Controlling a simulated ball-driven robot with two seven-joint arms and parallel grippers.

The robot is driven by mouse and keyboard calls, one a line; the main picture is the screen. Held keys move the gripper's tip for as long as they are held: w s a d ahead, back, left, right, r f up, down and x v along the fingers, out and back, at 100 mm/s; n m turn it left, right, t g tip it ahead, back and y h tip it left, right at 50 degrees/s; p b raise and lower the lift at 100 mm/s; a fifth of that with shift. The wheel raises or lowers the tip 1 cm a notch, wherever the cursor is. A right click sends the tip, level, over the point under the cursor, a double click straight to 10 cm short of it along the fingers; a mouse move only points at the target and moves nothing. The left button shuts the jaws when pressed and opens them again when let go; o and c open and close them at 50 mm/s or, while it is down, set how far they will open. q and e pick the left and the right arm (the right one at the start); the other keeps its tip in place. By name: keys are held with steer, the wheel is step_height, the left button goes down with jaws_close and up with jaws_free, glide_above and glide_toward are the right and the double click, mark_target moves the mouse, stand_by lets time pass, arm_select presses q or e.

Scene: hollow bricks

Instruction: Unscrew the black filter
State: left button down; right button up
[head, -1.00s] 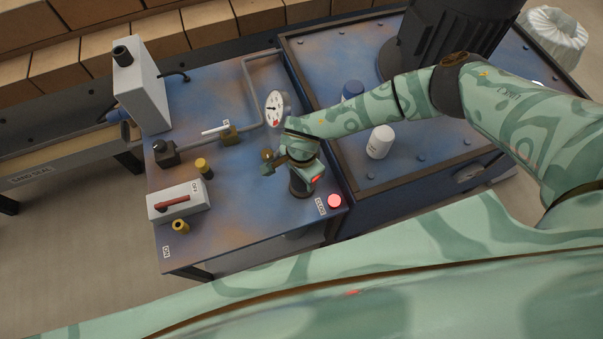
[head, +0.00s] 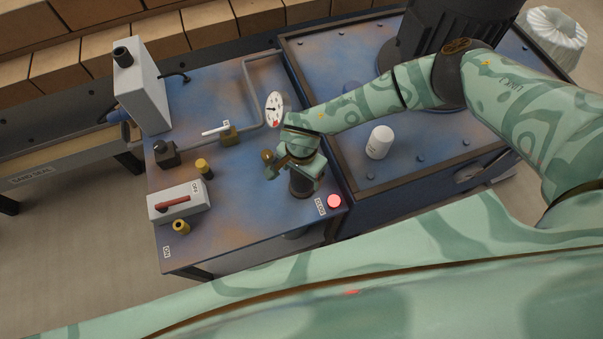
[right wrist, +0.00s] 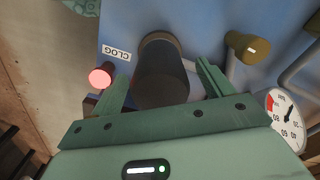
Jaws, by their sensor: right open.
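The black filter (head: 301,184) stands near the front right of the blue bench, beside the CLOG label. It also shows in the right wrist view as a dark cylinder (right wrist: 161,75). My right gripper (head: 291,166) is at the filter and hides part of it in the head view. In the right wrist view my open fingers (right wrist: 159,76) lie on either side of the filter, with a gap visible at the right finger. I cannot tell whether the left finger touches it. My left gripper is not in view.
A lit red CLOG lamp (head: 334,201) is close to the filter. A gauge (head: 275,108) and a pipe stand behind it. A white canister (head: 380,142) sits on the tank top at right. A switch box (head: 179,201) and yellow-capped fittings (head: 203,167) are at left.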

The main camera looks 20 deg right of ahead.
step_height(320, 180, up, 15)
steer(key=p, duration=0.3)
steer(key=shift+f, duration=0.15)
